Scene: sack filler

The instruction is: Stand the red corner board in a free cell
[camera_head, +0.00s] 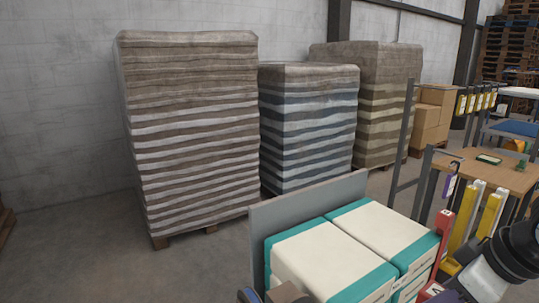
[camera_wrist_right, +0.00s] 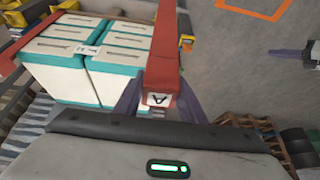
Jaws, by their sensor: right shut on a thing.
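The red corner board (camera_wrist_right: 162,55) is between the purple fingers of my right gripper (camera_wrist_right: 150,103) in the right wrist view. Its near end carries a white label with a dark letter A. My right gripper is shut on it; its length runs away from the wrist beside the stack. In the head view my right arm comes in at the bottom right, and a red piece with a white label (camera_head: 443,222) shows at the stack's right corner. Yellow corner boards (camera_head: 490,215) stand upright to the right. The cells around them are mostly hidden. I do not make out my left gripper.
A stack of white and teal sacks (camera_head: 385,235) stands before a grey panel (camera_head: 262,240). Tall wrapped pallet loads (camera_head: 190,130) line the back wall. A wooden-topped table (camera_head: 480,172) stands at the right. Floor is bare at lower left.

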